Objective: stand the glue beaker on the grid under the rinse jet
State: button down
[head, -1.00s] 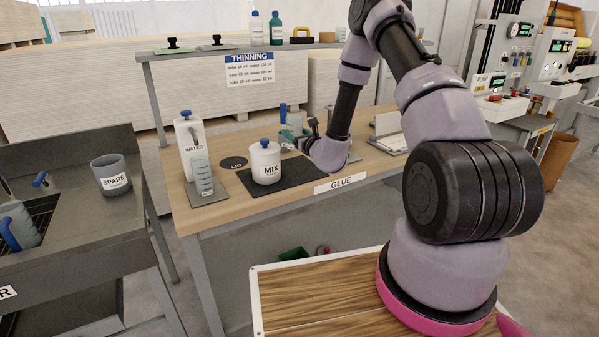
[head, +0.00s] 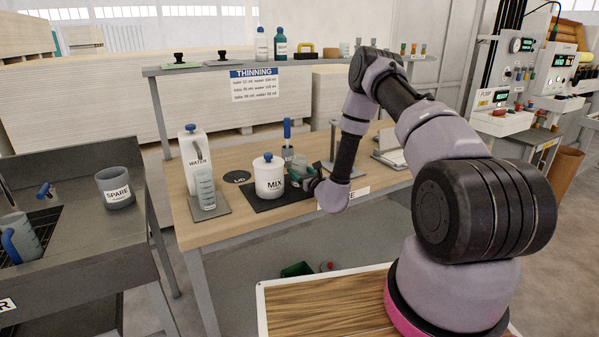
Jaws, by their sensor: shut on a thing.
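My gripper (head: 306,179) is low over the right part of the dark mat on the glue bench, just right of the white MIX pot (head: 269,179). It is shut on a small translucent, greenish vessel, probably the glue beaker (head: 296,171). My fingers and wrist hide much of it, and I cannot tell whether it touches the mat. The grid (head: 45,222) is in the grey sink bench at far left. A grey beaker with a blue handle (head: 22,238) sits on the grid.
A grey SPARE pot (head: 115,190) stands right of the grid. A WATER bottle (head: 194,160), clear measuring beaker (head: 205,188) and black LID disc (head: 237,177) are left of the MIX pot. A blue-handled tool (head: 287,135) stands behind. A shelf (head: 210,70) spans the bench back.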

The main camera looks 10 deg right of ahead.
grip_release()
jog(key=shift+f, duration=0.1)
